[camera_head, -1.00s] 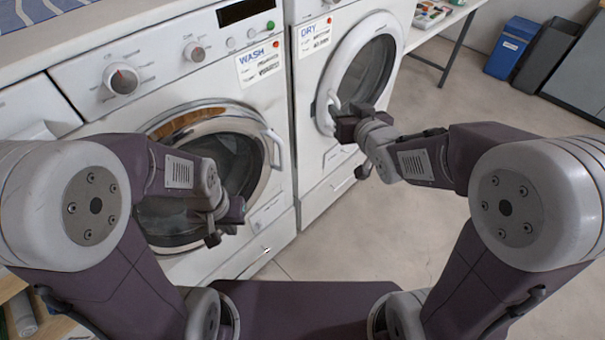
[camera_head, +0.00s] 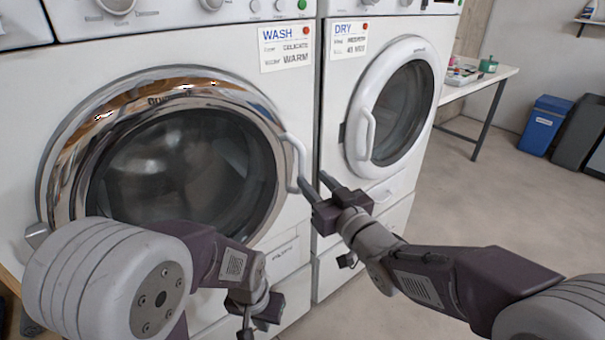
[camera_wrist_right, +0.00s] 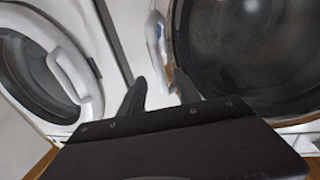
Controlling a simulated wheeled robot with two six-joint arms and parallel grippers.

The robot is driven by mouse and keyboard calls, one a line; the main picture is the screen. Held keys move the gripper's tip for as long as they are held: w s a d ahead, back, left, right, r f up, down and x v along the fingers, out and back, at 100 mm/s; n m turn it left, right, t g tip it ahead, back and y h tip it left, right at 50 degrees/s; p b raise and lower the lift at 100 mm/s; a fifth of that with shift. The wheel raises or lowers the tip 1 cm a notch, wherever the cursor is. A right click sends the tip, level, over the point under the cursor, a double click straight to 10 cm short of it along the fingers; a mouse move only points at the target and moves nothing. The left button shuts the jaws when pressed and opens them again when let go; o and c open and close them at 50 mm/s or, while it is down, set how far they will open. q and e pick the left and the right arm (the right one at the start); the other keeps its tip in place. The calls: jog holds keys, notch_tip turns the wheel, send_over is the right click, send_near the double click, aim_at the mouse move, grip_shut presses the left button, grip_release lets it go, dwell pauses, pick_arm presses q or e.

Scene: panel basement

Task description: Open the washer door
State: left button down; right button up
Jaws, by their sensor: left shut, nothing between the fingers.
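The washer door (camera_head: 75,150) is a round dark window in a chrome ring and looks closed. Its white handle (camera_head: 297,155) stands on the door's right side. My right gripper (camera_head: 311,177) is open and empty, its two fingers apart and pointing at the washer, with the tips close to the handle's lower end. In the right wrist view the washer handle (camera_wrist_right: 155,45) shows just beyond and between the two fingers (camera_wrist_right: 162,88); I cannot tell if they touch it. My left gripper (camera_head: 246,333) is shut and empty, low in front of the washer.
The dryer (camera_head: 340,100) stands right of the washer, its round door with a white handle (camera_head: 367,133) closed. A table (camera_head: 478,80) with small items and a blue bin (camera_head: 542,125) are further right. The floor (camera_head: 480,190) between is clear.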

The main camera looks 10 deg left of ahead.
aim_at(304, 170)
jog(key=x, duration=0.7)
jog(key=shift+b, duration=0.4)
grip_shut()
jog(key=shift+f, duration=0.1)
dwell(0.7)
